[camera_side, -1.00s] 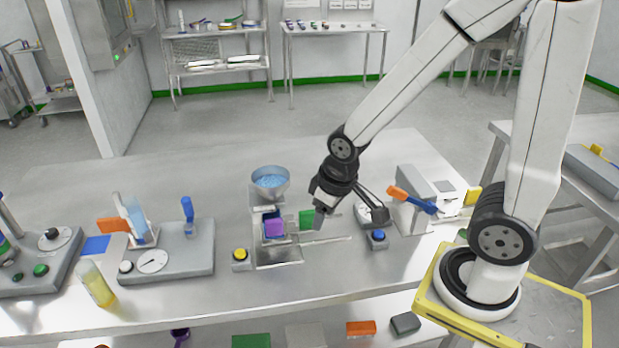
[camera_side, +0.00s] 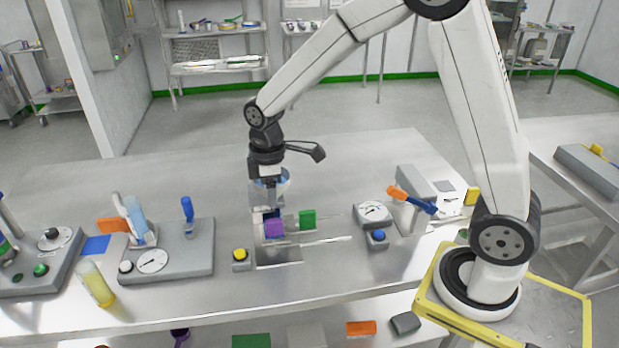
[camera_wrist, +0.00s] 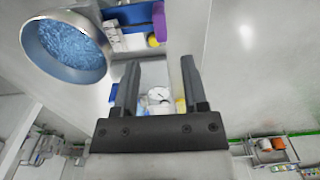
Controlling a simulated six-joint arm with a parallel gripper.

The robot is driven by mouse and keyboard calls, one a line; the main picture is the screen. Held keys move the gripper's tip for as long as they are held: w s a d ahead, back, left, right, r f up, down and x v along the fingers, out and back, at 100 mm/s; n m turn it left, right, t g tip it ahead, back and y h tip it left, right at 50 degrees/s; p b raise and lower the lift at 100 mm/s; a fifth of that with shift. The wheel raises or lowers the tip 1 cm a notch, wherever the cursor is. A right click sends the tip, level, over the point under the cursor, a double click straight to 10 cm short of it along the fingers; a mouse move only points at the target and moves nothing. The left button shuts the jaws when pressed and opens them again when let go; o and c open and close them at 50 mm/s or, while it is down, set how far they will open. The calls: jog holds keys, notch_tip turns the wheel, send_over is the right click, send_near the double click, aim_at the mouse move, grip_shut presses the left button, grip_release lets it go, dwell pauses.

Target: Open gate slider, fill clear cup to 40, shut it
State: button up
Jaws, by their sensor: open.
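A metal hopper (camera_wrist: 66,48) of blue granules fills the upper left of the wrist view. In the side view its bowl (camera_side: 284,184) is mostly hidden behind my gripper (camera_side: 269,200). My gripper is open and empty, fingers pointing down. Its two dark fingers (camera_wrist: 160,65) also show in the wrist view, with nothing between them. Below the hopper, a purple block (camera_side: 274,229) and a green block (camera_side: 307,220) sit at the metal stand. I cannot tell which part is the gate slider. I cannot make out a clear cup at the stand for certain.
A yellow button (camera_side: 240,254) stands left of the stand. A dial box (camera_side: 373,213) and blue button (camera_side: 378,236) are to its right, then a grey machine with an orange-blue lever (camera_side: 412,199). Left are a dial base (camera_side: 190,260) and tilted yellow vial (camera_side: 96,284).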

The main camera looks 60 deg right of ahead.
aim_at(274, 220)
jog(key=shift+f, duration=0.1)
jog(key=shift+f, duration=4.95)
grip_shut()
